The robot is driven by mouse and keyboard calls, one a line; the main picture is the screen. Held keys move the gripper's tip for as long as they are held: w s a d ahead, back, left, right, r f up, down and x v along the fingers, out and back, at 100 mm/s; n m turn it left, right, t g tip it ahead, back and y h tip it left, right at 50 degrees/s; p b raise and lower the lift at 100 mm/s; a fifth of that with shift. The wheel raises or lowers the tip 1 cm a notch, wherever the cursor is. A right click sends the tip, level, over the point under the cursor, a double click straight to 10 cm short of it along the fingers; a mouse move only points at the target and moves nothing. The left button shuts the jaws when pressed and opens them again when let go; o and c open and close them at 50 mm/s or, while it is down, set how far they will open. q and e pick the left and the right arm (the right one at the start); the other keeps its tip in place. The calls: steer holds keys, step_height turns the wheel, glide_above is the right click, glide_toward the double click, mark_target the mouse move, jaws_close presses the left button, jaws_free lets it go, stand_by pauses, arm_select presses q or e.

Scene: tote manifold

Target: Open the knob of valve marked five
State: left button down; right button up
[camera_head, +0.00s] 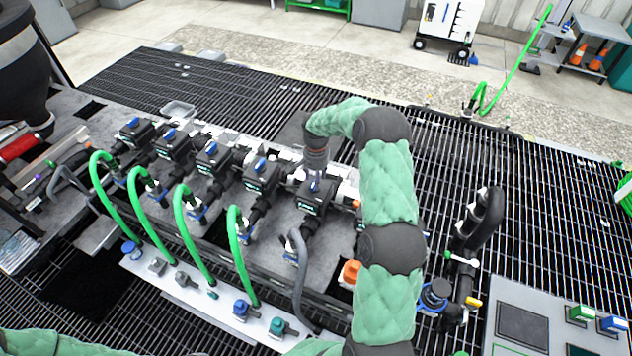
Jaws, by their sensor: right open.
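A row of black valves with blue knobs runs along the grey manifold table (285,222). The fifth valve from the left (318,200) has its blue knob partly hidden by my right gripper. The number labels are too small to read. My right gripper (315,174) points down directly over that knob, its fingers close around or just above it; I cannot tell if they touch. It is open. The fourth valve (260,178) stands just left of it, its blue knob in plain sight. My left arm shows only as a green sleeve at the bottom left; its gripper is out of view.
Green hoses (236,240) and a grey hose (300,260) arch in front of the valves to a white panel (210,297). My right arm hides the table's right part. A clear tray (179,109) lies behind the valves. Open floor grating extends behind the table.

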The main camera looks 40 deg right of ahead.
steer(key=shift+f, duration=1.05)
jaws_close()
